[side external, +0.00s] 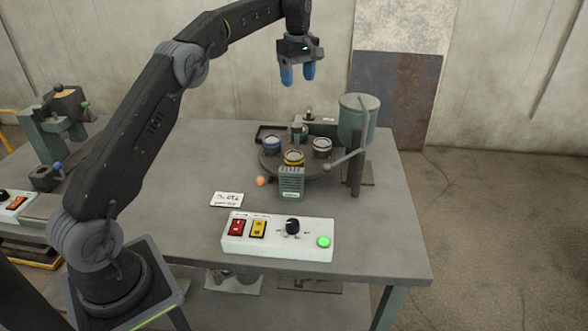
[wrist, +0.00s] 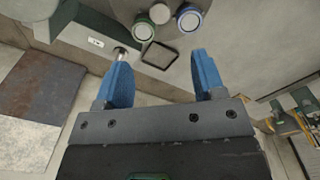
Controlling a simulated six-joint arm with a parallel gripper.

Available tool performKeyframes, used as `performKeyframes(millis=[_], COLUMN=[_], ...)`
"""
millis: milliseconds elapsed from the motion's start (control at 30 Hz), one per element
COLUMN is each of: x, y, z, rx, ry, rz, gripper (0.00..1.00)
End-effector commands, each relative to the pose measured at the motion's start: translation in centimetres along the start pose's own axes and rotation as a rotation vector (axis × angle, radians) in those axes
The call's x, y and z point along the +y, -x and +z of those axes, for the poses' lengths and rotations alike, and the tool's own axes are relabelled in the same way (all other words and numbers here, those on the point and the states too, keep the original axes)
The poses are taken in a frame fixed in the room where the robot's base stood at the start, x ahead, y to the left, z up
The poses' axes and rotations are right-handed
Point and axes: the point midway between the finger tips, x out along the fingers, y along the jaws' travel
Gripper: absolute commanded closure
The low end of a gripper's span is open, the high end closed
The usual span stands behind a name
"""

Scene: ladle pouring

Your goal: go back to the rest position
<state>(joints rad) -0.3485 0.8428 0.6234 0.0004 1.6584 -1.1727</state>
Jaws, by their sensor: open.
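My gripper (side external: 298,76) is raised well above the grey table (side external: 190,160), with its two blue fingers pointing down. In the wrist view my gripper (wrist: 164,80) shows its blue fingers spread apart with nothing between them. Below it stands a round turntable (side external: 268,166) carrying several cups. These include a cup with a blue rim (side external: 272,144), a cup with a yellow rim (side external: 293,157) and a grey cup (side external: 322,146). I cannot pick out a ladle with certainty.
A green tank (side external: 356,122) with a bent lever stands right of the turntable. A white control box (side external: 278,238) with a lit green button sits at the front. A small orange ball (side external: 261,181) and a white card (side external: 227,199) lie on the table. The air around my gripper is clear.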

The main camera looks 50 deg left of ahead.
Motion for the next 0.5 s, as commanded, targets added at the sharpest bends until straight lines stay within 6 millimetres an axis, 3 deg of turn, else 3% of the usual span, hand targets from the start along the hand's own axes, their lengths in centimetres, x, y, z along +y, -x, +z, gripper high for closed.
performKeyframes(millis=[267, 500], x=[-5.0, -12.7], y=[6.6, 9.2], z=[6.7, 12.7], rx=[0.053, 0.123], ry=[-0.349, -0.692], rz=[0.103, 0.192], gripper=[0.37, 0.37])
